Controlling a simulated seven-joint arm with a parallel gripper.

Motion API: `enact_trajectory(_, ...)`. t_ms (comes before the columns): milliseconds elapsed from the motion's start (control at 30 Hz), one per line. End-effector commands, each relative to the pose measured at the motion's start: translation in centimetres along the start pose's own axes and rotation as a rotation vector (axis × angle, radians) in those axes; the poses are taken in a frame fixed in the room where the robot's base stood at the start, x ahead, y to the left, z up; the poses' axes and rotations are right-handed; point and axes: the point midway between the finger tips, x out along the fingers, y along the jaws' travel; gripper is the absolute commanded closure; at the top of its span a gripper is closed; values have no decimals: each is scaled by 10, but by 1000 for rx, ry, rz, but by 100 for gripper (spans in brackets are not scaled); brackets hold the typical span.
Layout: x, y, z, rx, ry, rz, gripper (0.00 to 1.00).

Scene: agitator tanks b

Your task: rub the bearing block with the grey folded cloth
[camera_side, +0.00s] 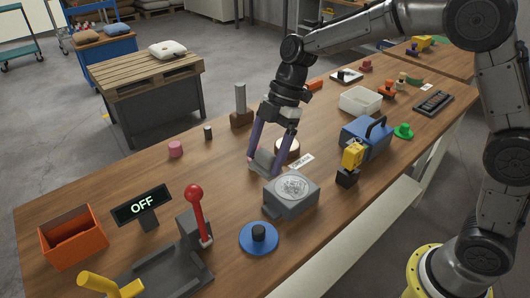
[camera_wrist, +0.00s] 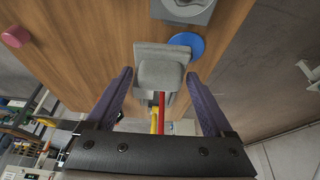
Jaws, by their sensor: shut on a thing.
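My gripper (camera_side: 264,168) is low over the middle of the table in the side view, its two purple fingers pointing down. It is shut on the grey folded cloth (camera_side: 262,158), which sits between the fingertips. In the wrist view the cloth (camera_wrist: 161,74) shows between the fingertips of my gripper (camera_wrist: 160,80). I cannot tell whether the cloth touches the table. The bearing block (camera_side: 291,195), a grey box with a round, streaked silver top, stands just right of and nearer than the cloth, apart from it. Part of the block (camera_wrist: 186,9) shows at the wrist view's top edge.
A blue disc with a black knob (camera_side: 259,238) and a red-handled lever (camera_side: 196,205) stand in front. A small card (camera_side: 301,162) and a blue toolbox (camera_side: 366,138) lie to the right. An orange bin (camera_side: 72,238) stands left. The wooden table's left-middle is mostly clear.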

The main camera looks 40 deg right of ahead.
Motion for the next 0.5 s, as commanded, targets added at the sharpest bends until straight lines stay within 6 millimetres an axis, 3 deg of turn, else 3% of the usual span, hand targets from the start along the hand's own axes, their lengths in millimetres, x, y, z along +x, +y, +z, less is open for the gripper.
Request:
enact_trajectory(67, 1, -6, 4, -42, -2, -21, 58)
enact_trajectory(200, -12, -17, 38, -61, -2, -33, 58)
enact_trajectory(400, -31, -28, 80, -7, 1, -14, 58)
enact_trajectory(500, -37, -29, 90, 20, 0, 1, 58)
